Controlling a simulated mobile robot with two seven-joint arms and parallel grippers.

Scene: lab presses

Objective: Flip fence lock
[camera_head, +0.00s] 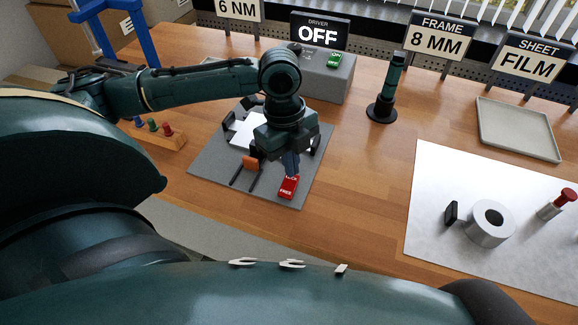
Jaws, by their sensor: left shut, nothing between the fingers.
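The fence lock appears to be the small red block (287,190) with white lettering, at the front right of a grey plate on the wooden bench. The lower word reads FREE; the upper word is partly covered by my gripper. My left gripper (291,174) is shut and empty, pointing down right at the far end of the red block. I cannot tell whether it touches the block. An orange piece (250,162) with dark rods stands on the grey plate (214,169) just left of the gripper. My right gripper is not in view.
A grey driver box (325,75) with an OFF sign stands behind my left arm. A dark upright tool (387,90) stands to its right. A white mat (430,210) with a metal roll (490,222) and an empty tray (518,128) lie at right. Bench between is clear.

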